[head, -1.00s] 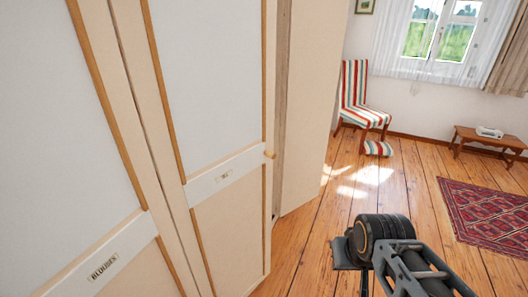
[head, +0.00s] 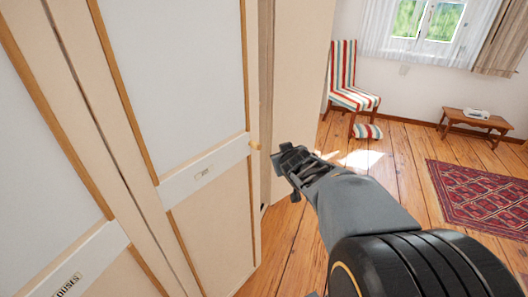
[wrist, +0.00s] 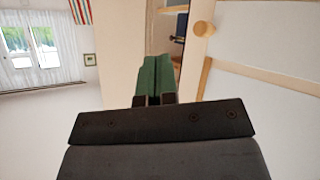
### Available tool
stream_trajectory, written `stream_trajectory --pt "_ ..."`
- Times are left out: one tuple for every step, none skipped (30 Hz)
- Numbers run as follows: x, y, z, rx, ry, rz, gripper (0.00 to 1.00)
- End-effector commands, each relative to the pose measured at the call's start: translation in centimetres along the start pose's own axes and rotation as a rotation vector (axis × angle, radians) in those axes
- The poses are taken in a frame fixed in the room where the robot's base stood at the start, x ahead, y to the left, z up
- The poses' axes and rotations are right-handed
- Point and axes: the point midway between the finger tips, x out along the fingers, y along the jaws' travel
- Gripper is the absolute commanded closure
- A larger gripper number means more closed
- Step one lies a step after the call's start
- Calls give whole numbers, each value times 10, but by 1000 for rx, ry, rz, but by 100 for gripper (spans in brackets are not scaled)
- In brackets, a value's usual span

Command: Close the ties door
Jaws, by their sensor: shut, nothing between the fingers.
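The door with a small label plate (head: 204,173), too small to read for certain, has a pale panel (head: 175,65) and a round wooden knob (head: 255,145) near its right edge. It stands ajar: the wrist view shows an opening (wrist: 170,22) beside the door's edge, with the knob (wrist: 204,28) on the door face (wrist: 265,95) at right. My gripper (head: 287,160) is just right of the knob, near the door's free edge, apparently not touching it. In the wrist view its green fingers (wrist: 152,78) are together and empty, pointing toward the opening.
A neighbouring door labelled blouses (head: 68,287) is at left. A beige panel (head: 300,75) stands beyond the opening. A striped chair (head: 350,85), a low wooden bench (head: 474,122) and a red rug (head: 485,195) are farther right. Wooden floor between is clear.

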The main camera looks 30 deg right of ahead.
Motion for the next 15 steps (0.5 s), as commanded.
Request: stream_trajectory --pt "19 14 0 -11 76 -7 100" --pt "27 20 -3 -21 127 -27 100" --pt "35 25 -5 -31 190 -63 100" --pt "41 28 -5 -37 233 -94 100" --pt "45 31 -4 -41 270 -129 100" --pt "50 34 -2 -43 318 -179 100" --pt "52 36 1 -42 348 -219 100" --pt "54 37 4 -39 375 -260 100" --pt "55 39 9 -33 407 -314 100" --pt "55 40 13 -27 428 -355 100" --pt "54 41 18 -20 447 -393 100" --pt "53 42 23 -9 469 -443 100" --pt "51 42 27 -1 482 -478 100" --pt "49 43 31 8 495 -511 100" --pt "47 44 36 19 507 -549 100"
